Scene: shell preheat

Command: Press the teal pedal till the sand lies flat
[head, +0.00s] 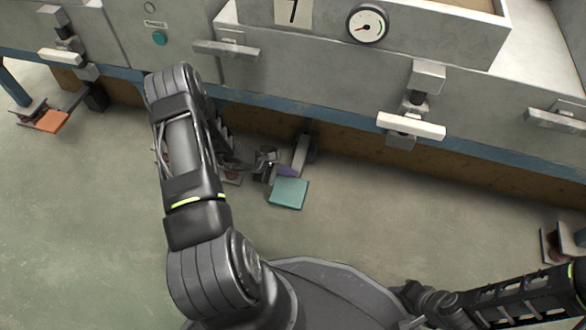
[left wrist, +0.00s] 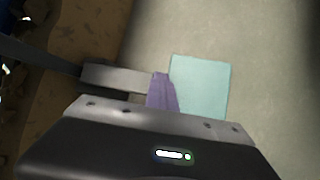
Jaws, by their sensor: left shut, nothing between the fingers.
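The teal pedal (head: 289,193) is a flat square pad low over the floor, at the end of a grey lever (head: 301,153) from under the bench. It also shows in the left wrist view (left wrist: 205,88). My left gripper (head: 285,170) is shut and empty, with purple fingertips at the pedal's far edge. In the left wrist view the fingertips (left wrist: 162,92) lie just left of the pad, by the lever. I cannot tell whether they touch it. A tan strip, perhaps the sand (head: 470,3), shows inside the box at the top; its surface is mostly cut off.
An orange pedal (head: 52,121) stands at the far left. A white-handled lever (head: 411,125) and other handles stick out from the bench front. A round gauge (head: 367,23) and a teal button (head: 159,38) are above. Floor is clear around the teal pedal's near side.

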